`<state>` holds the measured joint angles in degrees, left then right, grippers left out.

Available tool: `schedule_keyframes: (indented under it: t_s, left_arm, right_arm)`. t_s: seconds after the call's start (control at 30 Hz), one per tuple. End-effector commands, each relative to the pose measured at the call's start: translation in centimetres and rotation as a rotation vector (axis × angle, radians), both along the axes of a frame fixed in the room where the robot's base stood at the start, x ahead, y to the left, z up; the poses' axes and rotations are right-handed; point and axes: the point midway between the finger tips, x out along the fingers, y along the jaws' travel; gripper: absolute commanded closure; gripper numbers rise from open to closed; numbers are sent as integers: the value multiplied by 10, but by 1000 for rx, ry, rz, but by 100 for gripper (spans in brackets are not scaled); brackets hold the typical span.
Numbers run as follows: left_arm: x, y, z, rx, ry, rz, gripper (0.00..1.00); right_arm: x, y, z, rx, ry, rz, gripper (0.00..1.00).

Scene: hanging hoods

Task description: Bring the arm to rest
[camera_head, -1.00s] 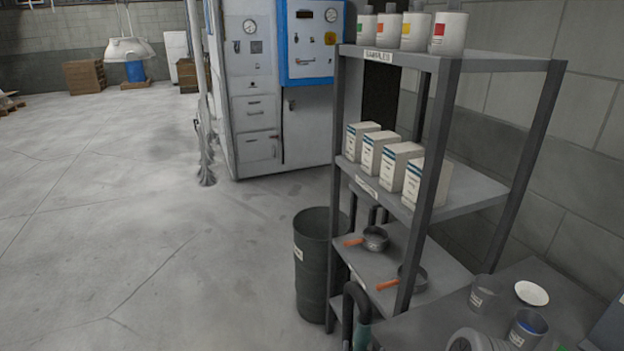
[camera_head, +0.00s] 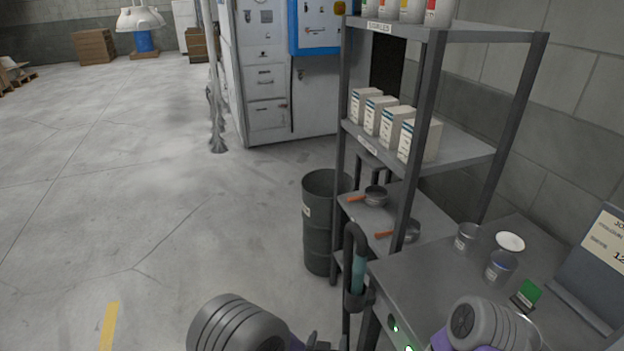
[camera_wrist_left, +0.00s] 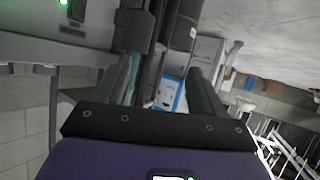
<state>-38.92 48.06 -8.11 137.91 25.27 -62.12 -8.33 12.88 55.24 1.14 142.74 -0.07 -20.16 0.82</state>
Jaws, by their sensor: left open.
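My left arm (camera_head: 240,325) comes in at the bottom of the head view, a grey rounded joint with a purple part. The left gripper (camera_head: 322,344) is only partly seen at the bottom edge. In the left wrist view the two dark fingers of the left gripper (camera_wrist_left: 165,88) stand apart with nothing between them. A grey joint of my right arm (camera_head: 485,325) shows at the lower right, in front of the table; the right gripper is out of view.
A grey table (camera_head: 425,275) holds cups (camera_head: 501,267), a white dish (camera_head: 510,242) and a sign (camera_head: 600,255). A shelf rack (camera_head: 428,130) with boxes and pans and a dark bin (camera_head: 318,225) stand behind. The floor at left is clear.

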Motion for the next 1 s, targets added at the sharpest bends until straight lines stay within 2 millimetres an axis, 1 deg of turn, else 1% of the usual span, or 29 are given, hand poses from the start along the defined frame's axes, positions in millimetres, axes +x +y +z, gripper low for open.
schedule_keyframes:
  t_s: [0.03,0.17,0.2,0.27,0.3,0.37,0.4,0.5,0.6,0.7,0.8,0.97,1.0]
  left_arm:
    - [-2,18,-15,0,83,22,31]
    - [-23,58,-61,-25,328,61,31]
    - [-34,70,-74,-39,409,73,31]
    - [-52,86,-91,-63,527,91,31]
    - [-65,95,-101,-82,604,101,31]
    - [-86,108,-113,-113,717,119,31]
    - [-101,114,-119,-136,786,127,31]
    - [-133,127,-128,-189,932,144,31]
    - [-157,133,-132,-231,1035,150,31]
    - [-171,136,-133,-257,1092,154,31]
    - [-176,136,-134,-266,1113,153,31]
    - [-177,136,-134,-266,1115,153,31]
    - [-177,136,-135,-266,1114,153,36]
  right_arm:
    - [0,0,7,0,0,0,100]
    - [0,0,21,0,0,0,100]
    - [0,0,25,0,-1,0,100]
    - [0,0,31,0,-1,0,100]
    - [0,0,35,0,0,0,100]
    - [0,0,40,0,0,0,100]
    - [0,0,44,0,0,0,100]
    - [0,0,50,0,0,0,100]
    - [0,0,55,0,0,0,100]
    - [0,0,57,0,0,0,100]
    - [0,0,57,0,0,0,100]
    - [0,0,57,0,0,0,100]
    - [0,0,57,0,0,0,100]
